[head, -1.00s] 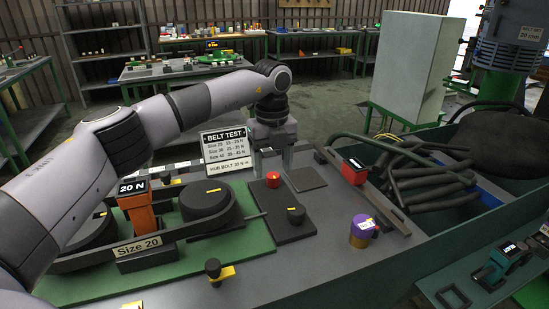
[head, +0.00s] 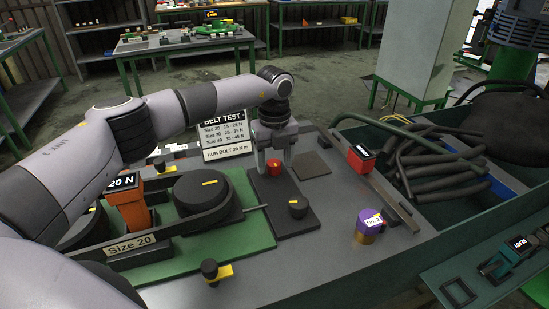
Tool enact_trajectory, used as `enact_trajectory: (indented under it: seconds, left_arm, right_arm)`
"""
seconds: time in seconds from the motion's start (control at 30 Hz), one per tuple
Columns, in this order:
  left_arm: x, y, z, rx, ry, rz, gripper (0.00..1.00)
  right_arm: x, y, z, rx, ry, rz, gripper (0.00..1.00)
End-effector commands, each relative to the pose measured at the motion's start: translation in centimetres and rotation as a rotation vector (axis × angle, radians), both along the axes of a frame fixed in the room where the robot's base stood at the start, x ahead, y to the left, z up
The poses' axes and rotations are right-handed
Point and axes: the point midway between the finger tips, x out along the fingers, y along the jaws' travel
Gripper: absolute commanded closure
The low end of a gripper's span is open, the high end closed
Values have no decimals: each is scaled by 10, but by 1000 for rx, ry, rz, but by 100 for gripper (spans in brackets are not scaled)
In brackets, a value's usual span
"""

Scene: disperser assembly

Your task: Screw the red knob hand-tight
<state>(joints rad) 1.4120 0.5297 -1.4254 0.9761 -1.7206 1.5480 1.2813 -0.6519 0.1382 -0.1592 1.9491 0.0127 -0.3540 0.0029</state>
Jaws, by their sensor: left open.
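The red knob (head: 275,167) sits at the far end of a dark plate (head: 279,194) on the grey bench. My left gripper (head: 275,169) points down over it with one finger on each side. The jaws are open. Whether a finger touches the knob cannot be told. The gripper body partly hides the knob's top, and its thread is not visible. My right gripper is not in view.
A black knob (head: 298,208) stands on the same plate, nearer the camera. A belt sign (head: 224,133) stands behind and to the left. A red box-like device (head: 361,158) and a purple-gold cylinder (head: 369,226) are to the right. Black pulleys (head: 207,192) lie left.

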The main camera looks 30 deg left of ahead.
Motion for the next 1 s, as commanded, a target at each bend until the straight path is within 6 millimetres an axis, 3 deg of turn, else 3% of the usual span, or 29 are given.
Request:
enact_trajectory:
  seconds: [0.27, 0.47, 0.77, 1.0]
  left_arm:
    - [0, 0, -4, -1, -1, 0, 38]
    - [0, 0, -3, -1, -1, 0, 94]
    - [0, 0, -3, 0, 0, -23, 94]
    - [0, 0, -2, -1, -1, -139, 94]
  right_arm:
    - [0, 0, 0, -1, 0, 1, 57]
    - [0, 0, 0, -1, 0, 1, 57]
    - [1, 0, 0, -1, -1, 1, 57]
    - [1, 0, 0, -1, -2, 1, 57]
